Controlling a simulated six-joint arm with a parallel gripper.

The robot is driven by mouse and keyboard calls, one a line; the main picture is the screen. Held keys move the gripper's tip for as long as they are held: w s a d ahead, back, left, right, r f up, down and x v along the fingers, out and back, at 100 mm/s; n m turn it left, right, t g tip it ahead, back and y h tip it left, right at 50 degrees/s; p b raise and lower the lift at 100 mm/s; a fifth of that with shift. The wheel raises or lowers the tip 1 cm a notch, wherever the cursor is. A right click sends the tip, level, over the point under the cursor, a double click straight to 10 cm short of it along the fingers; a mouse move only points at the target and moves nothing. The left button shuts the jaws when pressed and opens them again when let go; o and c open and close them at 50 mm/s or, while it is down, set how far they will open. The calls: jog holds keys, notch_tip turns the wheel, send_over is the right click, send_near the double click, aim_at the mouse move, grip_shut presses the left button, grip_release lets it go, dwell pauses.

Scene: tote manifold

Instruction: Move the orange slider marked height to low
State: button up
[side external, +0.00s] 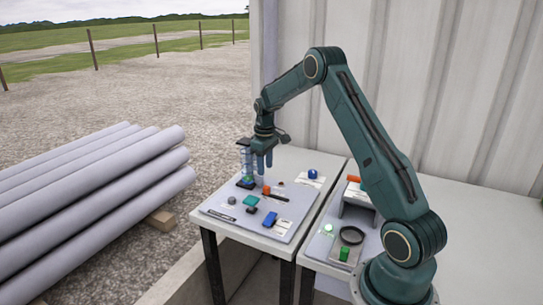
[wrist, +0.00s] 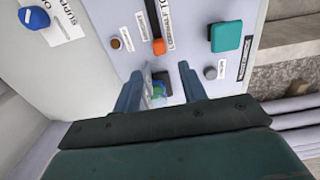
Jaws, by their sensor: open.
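The orange slider (wrist: 158,47) sits at the near end of a dark straight track in the wrist view, with small labels beside it that I cannot read clearly. In the side view the orange slider (side external: 266,189) is on the panel, with its dark track running toward the right. My gripper (side external: 260,163) points down above the back part of the panel, close to the slider. In the wrist view my gripper (wrist: 160,74) is open, and the slider lies just beyond its fingertips, not between them. The fingers do not appear to touch it.
A clear upright item with green and blue parts (wrist: 159,89) shows between the fingers. A teal block (wrist: 226,36), a grey knob (wrist: 210,73), a brown knob (wrist: 115,44) and a blue knob (wrist: 36,18) surround the slider. A second table (side external: 318,262) adjoins at right.

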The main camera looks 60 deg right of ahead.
jog(key=shift+r, duration=3)
jog(key=s+a+r+t, duration=0.1)
jog(key=s+a+r, duration=0.3)
jog(key=a+r, duration=0.45)
jog(key=s+a+r+t, duration=0.1)
jog(key=s+a+r, duration=0.3)
jog(key=a+r, duration=0.4)
jog(key=s+a+f+t, duration=0.1)
jog(key=s+a, duration=0.6)
jog(key=s, duration=0.3)
jog(key=s+a+f+t, duration=0.1)
jog(key=s+a+t, duration=0.1)
jog(key=s+a, duration=0.5)
jog(key=shift+s+t, duration=0.3)
jog(key=shift+s, duration=1.05)
